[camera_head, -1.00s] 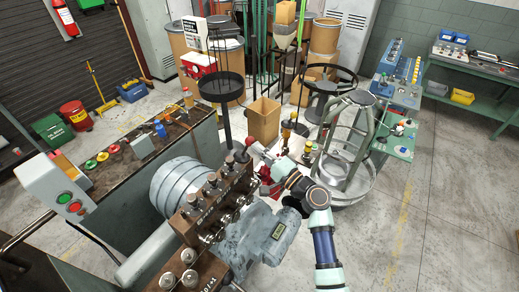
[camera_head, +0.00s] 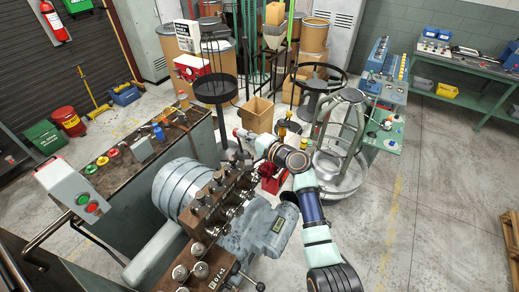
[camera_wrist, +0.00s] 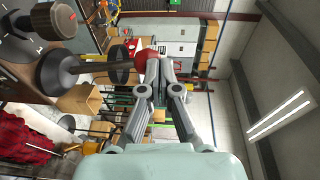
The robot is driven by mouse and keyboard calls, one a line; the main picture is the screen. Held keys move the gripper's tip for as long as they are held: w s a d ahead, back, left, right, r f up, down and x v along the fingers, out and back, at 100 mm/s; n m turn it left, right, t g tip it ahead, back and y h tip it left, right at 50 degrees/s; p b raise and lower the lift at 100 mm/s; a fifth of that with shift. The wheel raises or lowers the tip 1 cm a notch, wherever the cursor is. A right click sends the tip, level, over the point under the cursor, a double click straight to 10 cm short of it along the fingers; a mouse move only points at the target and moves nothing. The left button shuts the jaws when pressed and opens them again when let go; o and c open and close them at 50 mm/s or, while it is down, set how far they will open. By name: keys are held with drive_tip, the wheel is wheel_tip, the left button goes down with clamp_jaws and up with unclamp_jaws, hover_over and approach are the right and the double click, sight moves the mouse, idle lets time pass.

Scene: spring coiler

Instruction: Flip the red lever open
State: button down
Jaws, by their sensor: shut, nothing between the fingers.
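A round red knob (camera_wrist: 120,55), which looks like the red lever's end, shows beside my gripper (camera_wrist: 155,58) in the wrist view. My gripper's fingers are together and hold nothing. The knob is just left of the fingertips; I cannot tell whether they touch. In the head view my gripper (camera_head: 246,136) is beyond the top end of the brown roller block (camera_head: 215,210) on the coiling machine, with a small red spot at its tip.
A cardboard box (camera_head: 259,115) and a black round stand (camera_head: 216,92) are beyond the machine. A grey wire reel stand (camera_head: 345,150) is to the right.

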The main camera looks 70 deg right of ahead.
drive_tip(key=shift+a+b+x, duration=0.15)
drive_tip(key=shift+b+x, duration=0.35)
drive_tip(key=shift+x, duration=0.15)
drive_tip(key=shift+a+b+x, duration=0.1)
drive_tip(key=shift+b+x, duration=0.35)
drive_tip(key=shift+x, duration=0.25)
drive_tip(key=shift+w, duration=0.15)
drive_tip(key=shift+r, duration=0.1)
drive_tip(key=s+a+r+p, duration=0.3)
drive_tip(key=s+r, duration=0.4)
drive_tip(key=s, duration=0.4)
drive_tip(key=shift+a+r, duration=0.35)
drive_tip(key=shift+a, duration=0.3)
